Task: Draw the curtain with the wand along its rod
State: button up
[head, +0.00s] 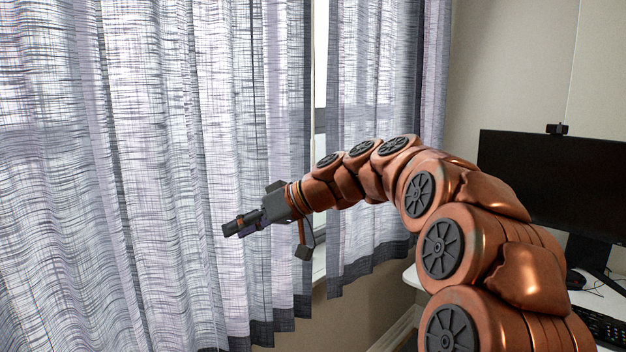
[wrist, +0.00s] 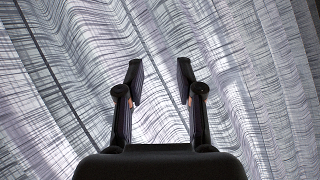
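The grey-white woven curtain hangs in two panels. The wide left panel (head: 150,130) fills the left of the head view, and the narrower right panel (head: 375,80) hangs beyond a bright window gap (head: 320,90). My gripper (head: 230,228) is in front of the left panel, pointing left. In the wrist view my gripper (wrist: 160,72) has its two fingers apart, with only curtain fabric (wrist: 240,90) seen behind them. I cannot tell if the fingertips touch the fabric. I cannot make out the wand in either view. The rod is out of view.
A dark monitor (head: 555,185) with a small camera on top stands on a white desk (head: 412,276) at the right, with a keyboard (head: 600,325). My arm spans from the lower right across the window gap. Bare wall (head: 510,60) is behind the monitor.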

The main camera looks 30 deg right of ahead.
jog(key=w+d+r+t+b, duration=0.1)
jog(key=w+d+r+t, duration=0.1)
jog(key=d, duration=0.3)
jog(key=w+d+r+t+b, duration=0.1)
jog(key=w+d, duration=0.1)
jog(key=d, duration=0.4)
jog(key=n+t+h+b, duration=0.1)
jog(key=t+h+b, duration=0.15)
jog(key=t, duration=0.25)
send_near(313, 163)
jog(key=w, duration=0.3)
jog(key=shift+y, duration=0.45)
jog(key=shift+f+p+x, duration=0.15)
jog(key=shift+p+x, duration=0.2)
jog(key=shift+x, duration=1.55)
jog(key=shift+f+p+x, duration=0.1)
jog(key=shift+p+x, duration=0.2)
jog(key=shift+x, duration=1.6)
jog(key=shift+a, duration=0.1)
grip_shut()
